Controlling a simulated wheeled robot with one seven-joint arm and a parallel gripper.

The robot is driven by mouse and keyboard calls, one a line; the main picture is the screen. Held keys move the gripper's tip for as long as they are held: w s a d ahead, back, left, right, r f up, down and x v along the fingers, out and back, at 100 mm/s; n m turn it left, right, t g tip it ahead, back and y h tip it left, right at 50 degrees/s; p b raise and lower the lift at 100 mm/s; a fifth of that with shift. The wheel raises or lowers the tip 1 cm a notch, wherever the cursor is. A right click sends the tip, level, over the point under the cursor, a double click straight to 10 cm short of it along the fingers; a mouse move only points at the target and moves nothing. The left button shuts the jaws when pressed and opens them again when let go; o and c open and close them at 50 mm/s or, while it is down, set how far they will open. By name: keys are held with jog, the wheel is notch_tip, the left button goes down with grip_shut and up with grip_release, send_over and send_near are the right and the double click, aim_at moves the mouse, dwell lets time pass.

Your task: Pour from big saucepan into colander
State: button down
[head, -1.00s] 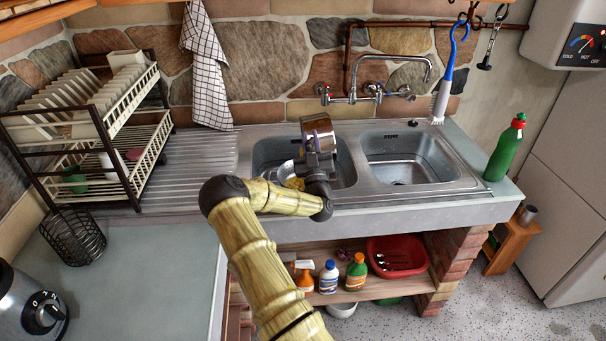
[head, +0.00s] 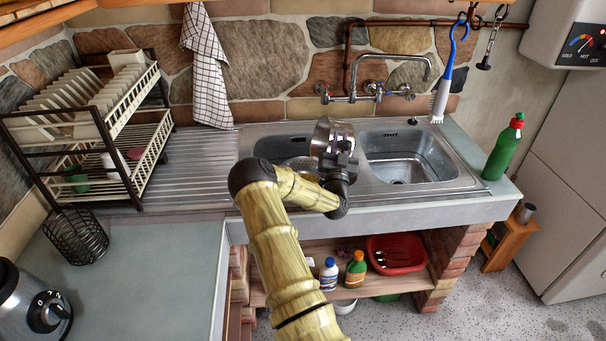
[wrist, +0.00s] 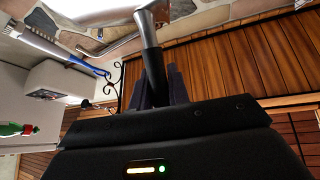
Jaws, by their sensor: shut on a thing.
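My gripper (head: 338,160) is over the left sink basin, partly hiding it. In the wrist view my gripper (wrist: 160,88) is shut on the dark handle of the big saucepan (wrist: 152,64). The handle runs up to a shiny metal end at the top edge; the pan's body is mostly out of that view. In the head view a shiny metal rounded shape shows at the gripper, but the pan's tilt and contents cannot be told. A round metal rim, seemingly the colander (head: 299,162), shows in the left basin, partly hidden by my arm.
The right basin (head: 405,165) is empty. The tap (head: 390,85) stands behind the basins. A green bottle (head: 503,150) stands at the right counter end, and a blue brush (head: 445,85) hangs nearby. A dish rack (head: 95,130) stands left of the ribbed drainboard (head: 195,165).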

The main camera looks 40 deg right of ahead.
jog(key=s+d+f+m+g+b, duration=0.2)
jog(key=s+d+m+g, duration=0.2)
jog(key=d+m, duration=0.3)
jog(key=s+d+f+m+g+y+b, duration=0.1)
jog(key=s+d+f+m+g+b, duration=0.2)
jog(key=d+m, duration=0.5)
jog(key=shift+s+d+m+g+y, duration=0.3)
jog(key=shift+s+m+g, duration=0.4)
jog(key=shift+m+g, duration=0.25)
jog(key=shift+a+t, duration=0.1)
jog(key=shift+t, duration=0.15)
